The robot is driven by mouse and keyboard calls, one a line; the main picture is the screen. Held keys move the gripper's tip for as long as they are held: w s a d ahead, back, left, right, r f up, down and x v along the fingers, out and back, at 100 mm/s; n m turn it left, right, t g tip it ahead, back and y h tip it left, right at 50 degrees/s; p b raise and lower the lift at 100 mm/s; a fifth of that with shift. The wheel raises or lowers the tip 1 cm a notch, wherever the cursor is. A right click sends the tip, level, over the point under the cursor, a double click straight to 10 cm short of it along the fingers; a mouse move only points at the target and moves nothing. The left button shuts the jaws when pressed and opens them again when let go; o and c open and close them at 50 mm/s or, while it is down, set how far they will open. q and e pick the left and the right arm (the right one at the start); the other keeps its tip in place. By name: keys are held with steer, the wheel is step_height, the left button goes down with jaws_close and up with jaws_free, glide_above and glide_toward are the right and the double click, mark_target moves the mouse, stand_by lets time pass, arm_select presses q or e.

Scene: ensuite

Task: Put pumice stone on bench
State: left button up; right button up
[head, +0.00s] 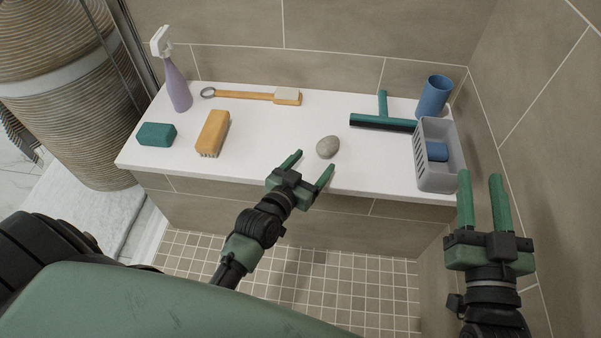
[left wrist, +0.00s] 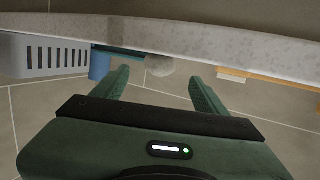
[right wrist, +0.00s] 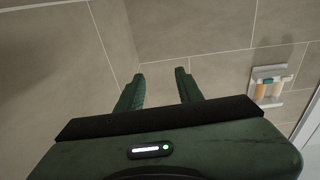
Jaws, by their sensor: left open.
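The pumice stone (head: 328,147), a small grey-beige rounded stone, lies on the white bench (head: 270,148) near its front edge. My left gripper (head: 311,162) is open and empty at the bench's front edge, just in front of the stone, fingers pointing towards it. In the left wrist view the stone (left wrist: 160,66) shows between and beyond the fingertips, partly hidden by the bench edge. My right gripper (head: 480,174) is open and empty, off the bench's right end by the wall.
On the bench stand a purple spray bottle (head: 177,85), teal block (head: 156,134), orange brush (head: 213,132), long-handled brush (head: 250,96), teal squeegee (head: 383,122), blue cup (head: 434,96) and grey basket (head: 438,179) holding a blue item. Walls close the back and right. A wall caddy (right wrist: 270,82) hangs right.

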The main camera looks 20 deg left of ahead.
arm_select(q)
steer(key=s+d+r+m+g+h+p, duration=0.1)
steer(key=s+d+r, duration=0.3)
steer(key=s+r, duration=0.6)
step_height(320, 180, up, 4)
steer(key=shift+s+f+h, duration=0.1)
steer(key=shift+s+h, duration=0.1)
steer(key=shift+h, duration=0.1)
arm_select(e)
step_height(320, 180, down, 8)
steer(key=s+d+g+h, duration=0.1)
steer(key=g, duration=0.3)
steer(key=shift+d+r+h, duration=0.15)
steer(key=shift+d+h, duration=0.05)
steer(key=shift+h, duration=0.1)
